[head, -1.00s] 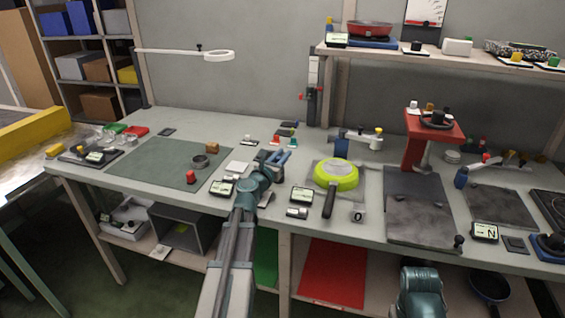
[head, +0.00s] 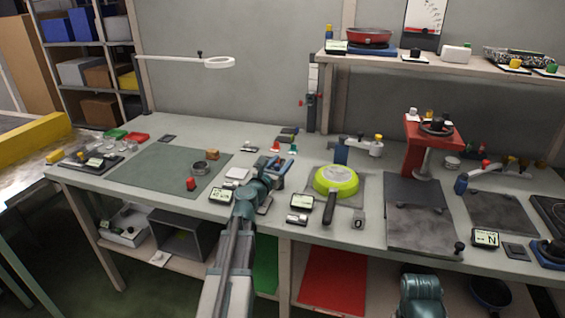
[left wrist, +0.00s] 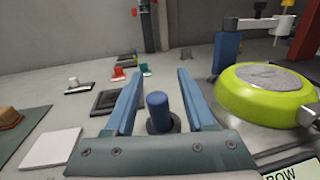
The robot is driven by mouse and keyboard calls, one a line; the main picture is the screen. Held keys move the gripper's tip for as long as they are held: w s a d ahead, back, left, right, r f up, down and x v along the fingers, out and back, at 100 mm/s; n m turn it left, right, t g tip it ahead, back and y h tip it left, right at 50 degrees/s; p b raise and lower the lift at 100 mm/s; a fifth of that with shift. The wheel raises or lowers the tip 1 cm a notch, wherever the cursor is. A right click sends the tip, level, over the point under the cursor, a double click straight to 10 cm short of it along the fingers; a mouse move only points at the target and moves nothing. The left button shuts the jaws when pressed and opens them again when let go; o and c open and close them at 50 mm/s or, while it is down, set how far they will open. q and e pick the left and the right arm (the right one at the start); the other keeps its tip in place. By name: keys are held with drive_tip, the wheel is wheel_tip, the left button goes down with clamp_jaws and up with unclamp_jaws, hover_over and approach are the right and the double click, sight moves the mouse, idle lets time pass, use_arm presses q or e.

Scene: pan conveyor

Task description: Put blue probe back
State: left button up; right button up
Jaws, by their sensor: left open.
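A short upright blue cylinder, which looks like the blue probe (left wrist: 158,106), stands on a dark round base in the left wrist view. My left gripper (left wrist: 161,74) is open, with a blue finger on each side of the cylinder. I see clear gaps on both sides and cannot tell how deep it sits between the fingers. In the head view my left gripper (head: 276,168) is low over the bench, left of the lime-green pan, and its own body hides the cylinder.
The lime-green pan (left wrist: 265,93) is close on the right, with a blue post (left wrist: 227,55) behind it. A white square plate (left wrist: 52,147) and a dark square pad (left wrist: 106,102) lie to the left. Small red (left wrist: 118,72) and green (left wrist: 144,69) pieces stand behind.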

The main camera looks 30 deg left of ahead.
use_arm(q)
drive_tip(key=s, duration=0.7)
drive_tip(key=s+d, duration=0.1)
drive_tip(key=s, duration=0.3)
drive_tip(key=shift+s, duration=0.15)
drive_tip(key=shift+s, duration=0.1)
